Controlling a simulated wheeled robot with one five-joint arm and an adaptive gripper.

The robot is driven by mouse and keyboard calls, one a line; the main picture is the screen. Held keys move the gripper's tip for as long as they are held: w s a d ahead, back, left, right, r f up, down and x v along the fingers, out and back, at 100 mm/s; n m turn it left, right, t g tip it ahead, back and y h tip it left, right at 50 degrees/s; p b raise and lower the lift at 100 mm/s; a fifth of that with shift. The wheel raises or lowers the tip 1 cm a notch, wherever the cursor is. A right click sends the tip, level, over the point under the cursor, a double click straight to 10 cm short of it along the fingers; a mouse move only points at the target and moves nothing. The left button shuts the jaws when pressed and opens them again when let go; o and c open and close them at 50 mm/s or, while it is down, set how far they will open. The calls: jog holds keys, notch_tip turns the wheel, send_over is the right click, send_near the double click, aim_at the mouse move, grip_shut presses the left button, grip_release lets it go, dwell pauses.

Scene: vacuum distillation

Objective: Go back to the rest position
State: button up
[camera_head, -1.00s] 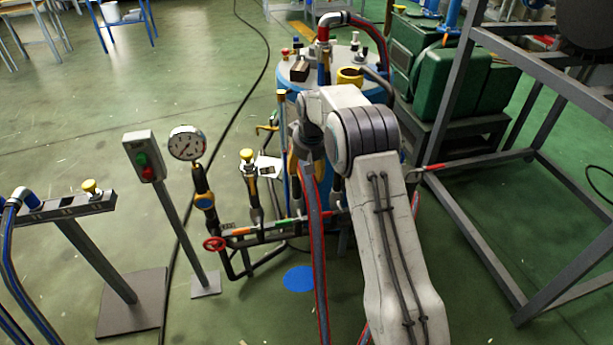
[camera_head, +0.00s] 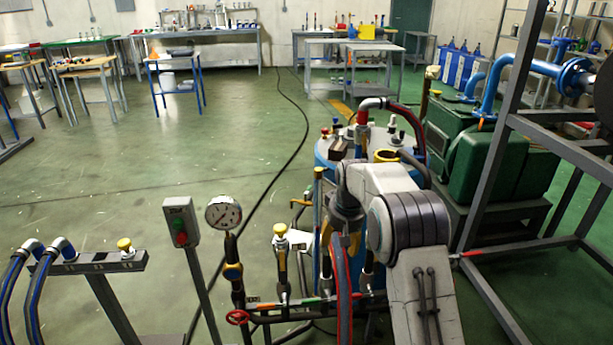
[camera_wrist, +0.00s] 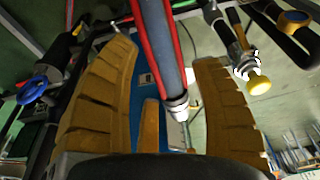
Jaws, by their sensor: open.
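My gripper (camera_wrist: 165,55) shows in the wrist view with its ribbed yellow fingers spread apart and nothing held between them. A grey-blue hose with red edges runs down behind the gap and ends in a pale fitting; I cannot tell its exact distance from the fingers. In the head view my pale arm rises at the lower right and bends in front of the blue vessel (camera_head: 324,152).
A pressure gauge (camera_head: 223,213), a switch box (camera_head: 180,222) on a post and a red-wheeled valve (camera_head: 238,317) stand left of my arm. A green pump (camera_head: 490,165) and a grey frame (camera_head: 497,150) stand right. Open floor (camera_head: 130,190) lies left, crossed by a black cable (camera_head: 303,115).

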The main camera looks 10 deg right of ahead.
jog(key=s+f+g, duration=0.2)
jog(key=s+f, duration=0.1)
jog(key=s, duration=0.4)
jog(key=s+f+g, duration=0.2)
jog(key=s+f, duration=0.2)
jog(key=s, duration=0.3)
jog(key=s+r, duration=0.5)
jog(key=s, duration=0.7)
jog(key=s+r, duration=0.5)
jog(key=s, duration=0.7)
notch_tip(320, 180, up, 20)
jog(key=s+t+p, duration=0.1)
jog(key=t+p, duration=0.3)
jog(key=p, duration=0.9)
jog(key=shift+s+a+t, duration=0.15)
jog(key=shift+a+t, duration=0.1)
jog(key=shift+t, duration=0.05)
jog(key=shift+r, duration=0.1)
